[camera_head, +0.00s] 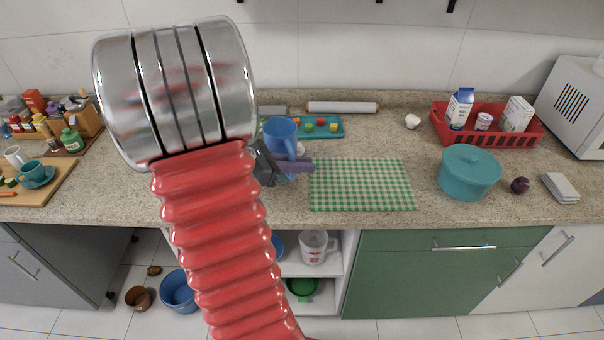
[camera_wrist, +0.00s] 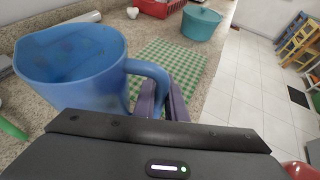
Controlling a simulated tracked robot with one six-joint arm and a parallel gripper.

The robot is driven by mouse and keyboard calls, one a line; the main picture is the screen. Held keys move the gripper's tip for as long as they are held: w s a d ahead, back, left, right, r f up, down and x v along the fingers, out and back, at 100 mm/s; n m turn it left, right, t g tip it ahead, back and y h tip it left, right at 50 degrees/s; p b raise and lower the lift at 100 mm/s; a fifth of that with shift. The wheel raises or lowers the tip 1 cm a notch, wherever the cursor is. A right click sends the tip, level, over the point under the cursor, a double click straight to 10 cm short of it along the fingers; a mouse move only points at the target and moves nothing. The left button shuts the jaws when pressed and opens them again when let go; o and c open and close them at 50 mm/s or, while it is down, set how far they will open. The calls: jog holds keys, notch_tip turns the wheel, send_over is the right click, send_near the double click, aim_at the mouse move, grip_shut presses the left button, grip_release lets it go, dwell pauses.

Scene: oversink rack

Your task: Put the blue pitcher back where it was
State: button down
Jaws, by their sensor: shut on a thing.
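The blue pitcher (camera_head: 281,136) is upright at the middle of the counter in the head view, in front of a teal tray. It fills the left of the wrist view (camera_wrist: 70,72), with its open top showing and its handle to the right. My gripper (camera_head: 300,165) is shut on the pitcher's handle. Its purple-grey fingers also show at the handle in the wrist view (camera_wrist: 162,102). My red arm hides part of the counter left of the pitcher. I cannot tell whether the pitcher's base touches the counter.
A green checked cloth (camera_head: 362,185) lies right of the pitcher. The teal tray (camera_head: 338,127) holds small coloured pieces. A teal pot (camera_head: 469,171) and a red basket (camera_head: 438,122) stand farther right. Open shelves below hold a measuring jug (camera_head: 314,247). Bare counter lies between cloth and pot.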

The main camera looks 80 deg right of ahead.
jog(key=shift+f, duration=1.55)
jog(key=c, duration=1.8)
grip_release()
jog(key=shift+f, duration=0.1)
jog(key=shift+w, duration=0.1)
jog(key=v, duration=1.2)
